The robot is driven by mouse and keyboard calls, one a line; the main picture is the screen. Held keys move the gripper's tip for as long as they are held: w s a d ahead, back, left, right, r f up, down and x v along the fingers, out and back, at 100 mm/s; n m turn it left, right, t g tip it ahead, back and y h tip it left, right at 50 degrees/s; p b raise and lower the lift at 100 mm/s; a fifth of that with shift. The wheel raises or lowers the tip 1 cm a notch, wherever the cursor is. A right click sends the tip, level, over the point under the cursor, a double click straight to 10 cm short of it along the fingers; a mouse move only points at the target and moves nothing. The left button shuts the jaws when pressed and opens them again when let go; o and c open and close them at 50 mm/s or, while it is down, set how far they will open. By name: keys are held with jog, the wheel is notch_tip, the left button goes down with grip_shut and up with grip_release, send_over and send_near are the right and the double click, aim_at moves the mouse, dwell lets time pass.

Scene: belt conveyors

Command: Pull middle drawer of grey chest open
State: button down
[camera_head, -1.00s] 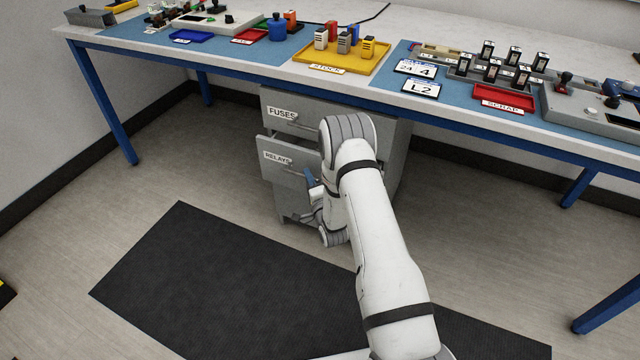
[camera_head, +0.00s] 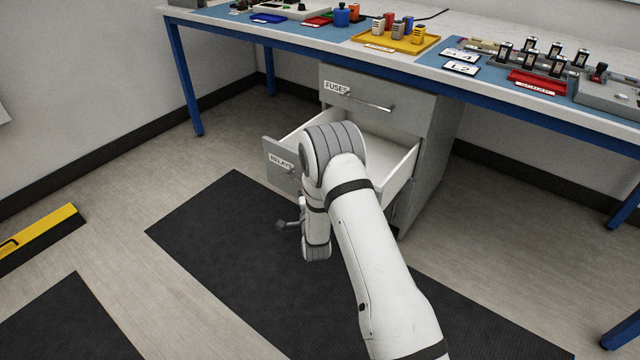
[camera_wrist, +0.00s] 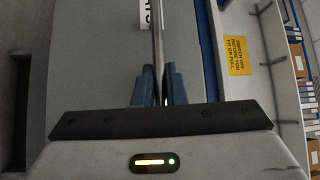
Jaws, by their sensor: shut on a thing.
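The grey chest (camera_head: 438,150) stands under the workbench in the head view. Its middle drawer, labelled RELAYS (camera_head: 274,152), is pulled well out, and its pale inside shows behind my arm. The visible part of the inside looks empty. The top drawer, labelled FUSES (camera_head: 362,90), is shut. In the wrist view, my gripper (camera_wrist: 153,84) is shut with its blue fingers on either side of the bar handle (camera_wrist: 157,42) on the grey drawer front (camera_wrist: 95,75). In the head view my arm hides most of the gripper and handle, and the chest's lower part.
The workbench (camera_head: 310,32) with blue legs runs above the chest and carries trays and small parts. A dark mat (camera_head: 220,230) lies on the floor under my arm. A yellow and black object (camera_head: 40,238) is at the left. Floor left of the drawer is clear.

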jog(key=shift+s+a, duration=1.15)
jog(key=shift+s, duration=0.05)
jog(key=c, duration=1.5)
grip_release()
jog(key=s+f+p, duration=0.1)
jog(key=s, duration=0.6)
jog(key=shift+s+d, duration=0.35)
jog(key=shift+f, duration=0.1)
